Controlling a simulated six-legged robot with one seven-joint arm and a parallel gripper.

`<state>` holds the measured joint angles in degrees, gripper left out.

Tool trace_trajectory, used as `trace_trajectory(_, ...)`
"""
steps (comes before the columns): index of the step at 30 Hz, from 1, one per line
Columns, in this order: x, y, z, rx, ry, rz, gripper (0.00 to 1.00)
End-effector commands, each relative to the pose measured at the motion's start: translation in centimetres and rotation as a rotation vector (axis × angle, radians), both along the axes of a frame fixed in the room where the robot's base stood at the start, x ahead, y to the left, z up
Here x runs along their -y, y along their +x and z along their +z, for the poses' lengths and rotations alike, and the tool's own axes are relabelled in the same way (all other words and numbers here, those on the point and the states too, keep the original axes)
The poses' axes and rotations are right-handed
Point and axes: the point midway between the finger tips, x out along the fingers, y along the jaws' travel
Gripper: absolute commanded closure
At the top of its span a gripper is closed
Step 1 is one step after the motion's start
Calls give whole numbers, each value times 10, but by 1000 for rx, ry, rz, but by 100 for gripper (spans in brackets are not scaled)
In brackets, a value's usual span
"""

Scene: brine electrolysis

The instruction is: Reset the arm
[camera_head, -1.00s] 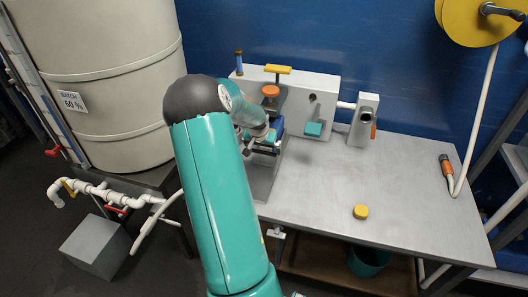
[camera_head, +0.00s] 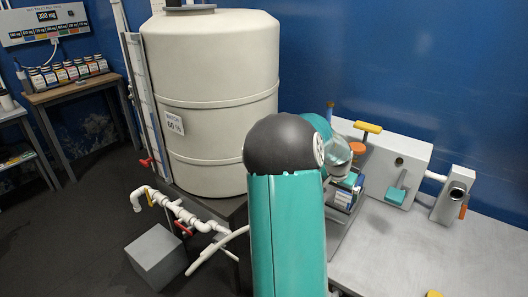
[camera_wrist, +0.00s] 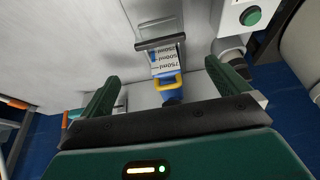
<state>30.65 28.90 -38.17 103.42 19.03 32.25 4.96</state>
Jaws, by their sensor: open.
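My arm rises in the lower middle of the head view and hides most of its far end near the bench. In the wrist view my gripper (camera_wrist: 165,88) is open, with a green finger on each side and nothing held between them. Past the fingers is a blue part with a yellow handle (camera_wrist: 168,84). Above it is a white strip marked in ml (camera_wrist: 167,60), under a grey bracket. A white box with a green button (camera_wrist: 250,16) is at the upper right.
A grey bench (camera_head: 390,265) at the right carries a white panel (camera_head: 408,150) with a yellow-handled fitting (camera_head: 368,127). A large cream tank (camera_head: 215,90) stands left of my arm, with white pipes (camera_head: 180,212) and a grey box (camera_head: 157,258) below. Shelved bottles (camera_head: 65,72) stand far left.

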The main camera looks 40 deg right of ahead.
Motion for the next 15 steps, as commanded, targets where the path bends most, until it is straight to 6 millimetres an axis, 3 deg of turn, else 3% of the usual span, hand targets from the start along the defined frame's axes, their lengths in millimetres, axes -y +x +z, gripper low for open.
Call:
trace_trajectory(8, -6, 6, 3, 8, 5, 13, 0)
trace_trajectory(11, -29, 24, 14, 33, 23, 64, 0)
trace_trajectory(15, -92, 63, 41, 86, 67, 200, 0)
